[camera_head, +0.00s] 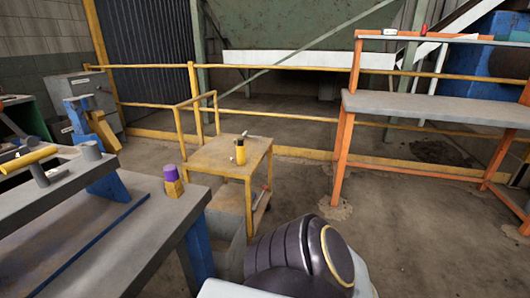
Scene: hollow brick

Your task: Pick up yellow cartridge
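A small upright yellow cylinder with a dark top, which looks like the yellow cartridge (240,154), stands on the top of a small yellow cart (212,160) near the middle of the view. Another yellow cylindrical thing (28,158) lies on its side at the far left, on the grey workbench's raised part. I cannot tell for certain which one is the cartridge. Neither gripper is in view. A dark, rounded link of my arm with a gold ring shows at the bottom middle, apart from the cart.
A grey workbench (130,222) with blue legs fills the left front. A purple-topped yellow item (173,183) stands near its right corner. An orange-framed shelf (425,106) stands at the right. A yellow railing runs behind. Open floor (400,230) lies at the right front.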

